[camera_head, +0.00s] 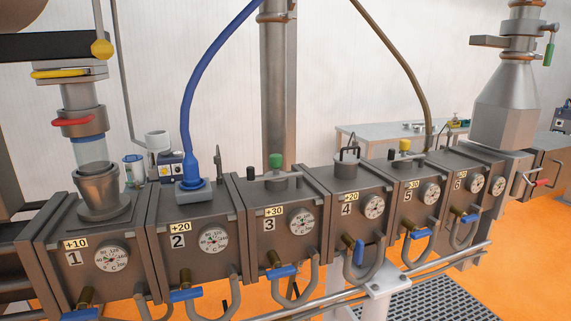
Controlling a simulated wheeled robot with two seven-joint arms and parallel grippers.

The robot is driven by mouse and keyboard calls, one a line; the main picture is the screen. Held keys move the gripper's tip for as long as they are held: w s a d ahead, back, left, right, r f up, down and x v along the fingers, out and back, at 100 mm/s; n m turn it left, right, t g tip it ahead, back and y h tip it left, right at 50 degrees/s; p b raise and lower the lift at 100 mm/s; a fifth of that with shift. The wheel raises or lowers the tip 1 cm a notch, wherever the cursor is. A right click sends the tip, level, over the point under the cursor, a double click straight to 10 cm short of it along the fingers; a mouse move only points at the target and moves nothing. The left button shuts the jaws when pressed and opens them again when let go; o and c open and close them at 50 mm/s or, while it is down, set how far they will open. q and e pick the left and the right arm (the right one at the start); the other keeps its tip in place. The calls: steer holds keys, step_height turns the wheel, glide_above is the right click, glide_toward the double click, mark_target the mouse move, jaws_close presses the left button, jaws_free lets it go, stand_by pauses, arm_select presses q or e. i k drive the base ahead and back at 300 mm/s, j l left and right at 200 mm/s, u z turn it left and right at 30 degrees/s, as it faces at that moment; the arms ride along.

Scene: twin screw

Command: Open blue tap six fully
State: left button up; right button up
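The blue tap six (470,218) is small and sits low on the front of the grey block marked 6 (457,190), at the right end of the row. Its handle lies roughly level, on a brass stem in front of a bent grey pipe. Neither of my grippers is in view, so nothing is seen touching the tap.
Similar blue taps sit under blocks 1 to 5; the handle of tap four (359,252) points downward, unlike the others. A long grey pipe (430,266) runs below the taps. A red-handled lever (541,183) juts out at the right. Orange floor lies in front.

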mark_target(466, 219)
steer(key=z, duration=1.25)
